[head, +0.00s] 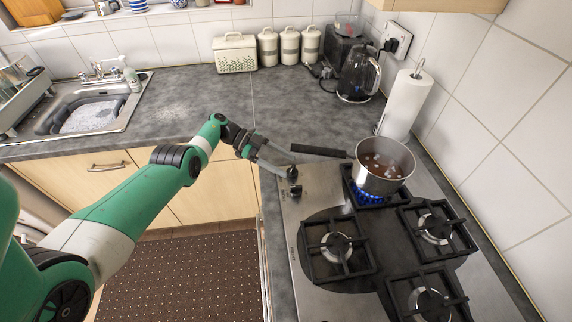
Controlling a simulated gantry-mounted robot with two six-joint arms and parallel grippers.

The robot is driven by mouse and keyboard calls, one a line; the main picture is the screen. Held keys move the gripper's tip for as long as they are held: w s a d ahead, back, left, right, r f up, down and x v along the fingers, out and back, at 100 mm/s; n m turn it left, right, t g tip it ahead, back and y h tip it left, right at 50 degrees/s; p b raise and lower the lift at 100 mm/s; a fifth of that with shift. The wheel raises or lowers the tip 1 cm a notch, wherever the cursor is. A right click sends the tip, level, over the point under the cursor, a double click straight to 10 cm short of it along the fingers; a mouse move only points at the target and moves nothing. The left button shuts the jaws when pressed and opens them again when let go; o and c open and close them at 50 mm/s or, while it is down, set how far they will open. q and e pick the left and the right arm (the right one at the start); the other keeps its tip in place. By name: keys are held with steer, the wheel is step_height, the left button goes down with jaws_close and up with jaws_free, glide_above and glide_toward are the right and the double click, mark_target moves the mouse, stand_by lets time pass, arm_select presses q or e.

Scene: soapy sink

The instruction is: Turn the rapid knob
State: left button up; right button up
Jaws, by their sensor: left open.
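The steel hob (312,199) has control knobs at its left back corner. One dark knob (293,173) stands by my fingertips and another knob (295,190) sits just in front of it. Which one is the rapid knob I cannot read. My left gripper (291,167) reaches in from the left, its fingers spread around or beside the back knob; contact cannot be made out. A steaming saucepan (372,185) of brown liquid stands on the back burner over a lit blue flame (368,198). My right gripper is out of view.
The pan's black handle (318,150) points left, close above my fingers. Other burners (338,247) are unlit. A paper towel roll (405,105), a kettle (357,75) and canisters (289,45) stand behind. The grey counter (190,100) at left is mostly clear.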

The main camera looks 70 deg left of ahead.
arm_select(q)
steer(key=b+v, duration=0.5)
steer(key=v, duration=0.5)
steer(key=shift+b, duration=0.35)
steer(key=shift+s+a+r, duration=0.1)
steer(key=shift+c, duration=0.3)
